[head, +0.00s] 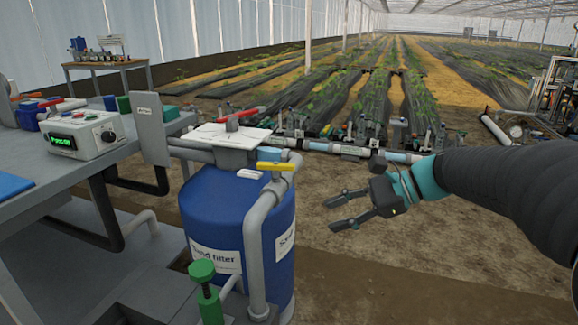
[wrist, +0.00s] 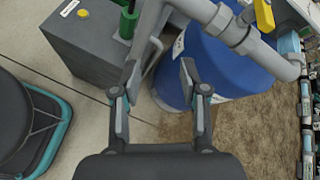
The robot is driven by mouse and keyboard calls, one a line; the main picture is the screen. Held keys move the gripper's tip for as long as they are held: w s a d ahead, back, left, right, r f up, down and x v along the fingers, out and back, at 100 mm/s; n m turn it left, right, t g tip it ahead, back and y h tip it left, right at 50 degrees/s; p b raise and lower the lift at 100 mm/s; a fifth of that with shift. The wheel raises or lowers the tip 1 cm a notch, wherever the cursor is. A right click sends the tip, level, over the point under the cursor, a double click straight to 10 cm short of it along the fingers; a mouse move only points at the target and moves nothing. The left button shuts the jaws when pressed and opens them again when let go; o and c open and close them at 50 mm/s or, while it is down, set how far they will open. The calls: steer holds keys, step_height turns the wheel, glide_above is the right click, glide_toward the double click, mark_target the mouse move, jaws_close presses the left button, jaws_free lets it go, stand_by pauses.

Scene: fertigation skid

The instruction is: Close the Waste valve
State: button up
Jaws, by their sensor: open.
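A yellow valve lever (head: 275,166) lies roughly level on the grey pipework above the blue sand filter tank (head: 228,220). A red lever (head: 236,115) sits higher and behind it, over a white plate. I cannot read any Waste label, so I cannot tell which lever is the Waste valve. My gripper (head: 332,214) is open and empty, to the right of the tank and apart from both levers. In the wrist view, my gripper (wrist: 159,68) has its fingers spread over the floor beside the tank (wrist: 215,62); the yellow lever (wrist: 264,15) shows at the top right.
A grey pipe (head: 262,235) runs down the tank's front. A green-handled fitting (head: 203,270) stands at the front. A grey bench with a control box (head: 82,137) is at left. Drip pipes (head: 340,149) cross behind. The soil right of the tank is free.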

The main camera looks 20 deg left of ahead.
mark_target(272, 169)
steer(key=w+a+r+m+g+y, duration=0.1)
steer(key=w+a+m+y, duration=0.15)
steer(key=w, duration=0.35)
steer(key=w+a+r+m+g+y, duration=0.1)
steer(key=w+r+m+y, duration=0.15)
steer(key=w, duration=0.35)
steer(key=shift+n+y, duration=0.3)
steer(key=shift+y, duration=0.1)
steer(key=a, duration=0.4)
steer(key=s+a, duration=0.1)
steer(key=a, duration=0.4)
steer(key=s+a+f+p, duration=0.1)
steer(key=a, duration=0.3)
steer(key=shift+a, duration=0.35)
steer(key=shift+t, duration=0.4)
jaws_close()
